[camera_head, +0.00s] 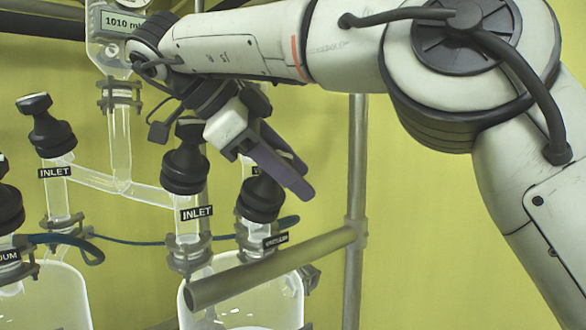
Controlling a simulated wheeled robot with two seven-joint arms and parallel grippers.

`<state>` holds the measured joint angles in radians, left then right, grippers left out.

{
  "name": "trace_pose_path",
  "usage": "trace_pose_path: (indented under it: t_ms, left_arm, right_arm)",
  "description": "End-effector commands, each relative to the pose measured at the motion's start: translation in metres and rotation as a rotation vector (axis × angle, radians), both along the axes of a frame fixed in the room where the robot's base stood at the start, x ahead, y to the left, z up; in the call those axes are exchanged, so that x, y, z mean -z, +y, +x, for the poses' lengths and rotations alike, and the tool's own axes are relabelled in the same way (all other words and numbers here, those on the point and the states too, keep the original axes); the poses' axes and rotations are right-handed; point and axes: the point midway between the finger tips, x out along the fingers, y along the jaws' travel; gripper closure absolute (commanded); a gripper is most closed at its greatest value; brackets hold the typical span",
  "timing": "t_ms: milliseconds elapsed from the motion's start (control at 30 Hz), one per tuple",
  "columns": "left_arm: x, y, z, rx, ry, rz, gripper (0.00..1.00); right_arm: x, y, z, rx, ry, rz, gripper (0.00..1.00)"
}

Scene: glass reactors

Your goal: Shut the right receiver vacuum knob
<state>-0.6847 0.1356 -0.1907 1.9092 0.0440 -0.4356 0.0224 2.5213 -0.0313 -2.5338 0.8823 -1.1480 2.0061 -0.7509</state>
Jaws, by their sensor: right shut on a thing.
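The right receiver vacuum knob (260,203) is a black knob on the glass neck at the right of the right receiver (283,293). A dark label, partly readable as vacuum, sits below it. My right gripper (297,180) reaches down from above, and its purple-grey fingers are shut on the top of this knob. The fingers hide the knob's upper part, so I cannot tell how far it is turned. My left gripper is not in view.
The right inlet knob (185,160) stands close at the left of the gripper. The left inlet knob (47,130) is farther left. A metal rail (270,268) crosses in front of the receiver to an upright post (355,210). A blue hose (130,241) runs behind.

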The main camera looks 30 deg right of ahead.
Motion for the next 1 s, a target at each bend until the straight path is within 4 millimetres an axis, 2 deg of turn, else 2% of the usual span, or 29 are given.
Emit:
trace_pose_path:
  t_ms: [500, 533, 633, 1000]
  left_arm:
    - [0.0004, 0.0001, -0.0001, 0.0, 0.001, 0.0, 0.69]
    - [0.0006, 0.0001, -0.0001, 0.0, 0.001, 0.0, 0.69]
    - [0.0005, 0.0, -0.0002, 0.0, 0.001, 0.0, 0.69]
    - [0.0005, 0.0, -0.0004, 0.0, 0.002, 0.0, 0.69]
  right_arm:
    - [0.0028, 0.0009, -0.0002, 0.017, 0.006, 0.012, 0.84]
    - [0.0029, 0.0008, -0.0002, 0.017, 0.006, 0.012, 0.6]
    - [0.0029, 0.0008, -0.0002, 0.017, 0.006, 0.011, 0.43]
    - [0.0017, 0.0003, -0.0004, 0.017, 0.005, 0.011, 0.43]
